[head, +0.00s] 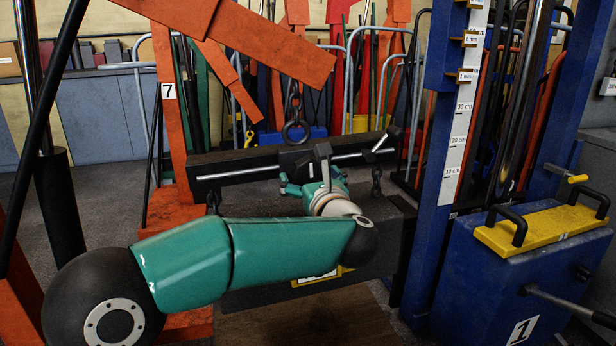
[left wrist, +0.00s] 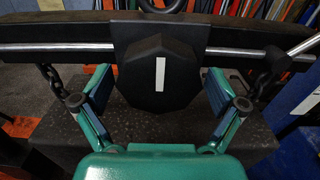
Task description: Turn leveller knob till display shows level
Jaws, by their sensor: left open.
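In the left wrist view the beam (left wrist: 60,42) runs across the top. A black faceted knob (left wrist: 160,92) with an upright white stripe sits at its middle. My left gripper (left wrist: 160,95) is open, one finger on each side of the knob, with visible gaps. In the head view my left gripper (head: 312,178) is in front of the beam's middle, and my wrist partly hides it. I cannot make out a display. My right gripper is not in view.
A dark block (head: 375,225) hangs by chains (head: 376,182) below the beam. A cross handle (head: 383,143) is at the rod's right end. An orange crane (head: 250,45) stands above and left. A blue post with a scale (head: 462,130) and a blue box (head: 545,250) stand right.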

